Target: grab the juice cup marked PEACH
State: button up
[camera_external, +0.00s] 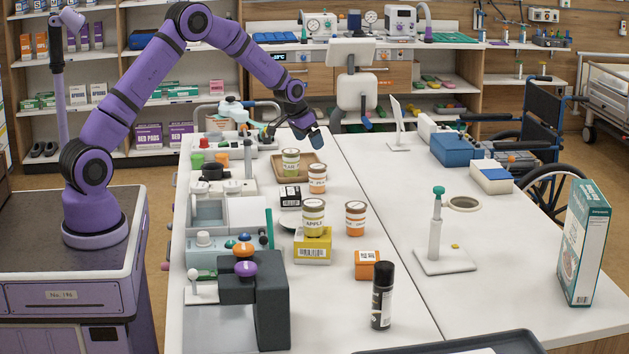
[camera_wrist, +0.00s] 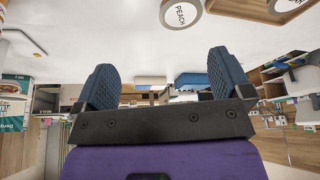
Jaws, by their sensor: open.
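The cup marked PEACH (camera_wrist: 181,13) shows at the top of the wrist view, with its white lid lettering readable and its top edge cut off. It appears to be the orange-banded cup (camera_external: 317,178) beside the wooden tray in the external view, where its label is too small to read. My gripper (camera_external: 312,138) is above the far part of the table, beyond and above that cup, apart from it. In the wrist view my gripper (camera_wrist: 165,75) has its two dark blue fingers wide apart with nothing between them.
A green-banded cup (camera_external: 291,163) stands on the wooden tray (camera_external: 310,158). A cup marked APPLE (camera_external: 313,218) stands on a yellow box (camera_external: 313,247), and another orange-banded cup (camera_external: 355,218) is to its right. A small dark box (camera_external: 290,197) sits near the peach cup. The table's right half has open space.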

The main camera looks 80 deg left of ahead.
send_near(317, 166)
jog(key=f, duration=0.2)
jog(key=x, duration=0.4)
jog(key=shift+w+d+f, duration=0.15)
jog(key=shift+w+d, duration=0.05)
jog(key=shift+w, duration=0.1)
jog(key=shift+a+x, duration=0.1)
jog(key=shift+x, duration=1.45)
jog(key=shift+a+x, duration=0.15)
jog(key=shift+x, duration=1.35)
jog(key=shift+c, duration=0.2)
jog(key=c, duration=1.1)
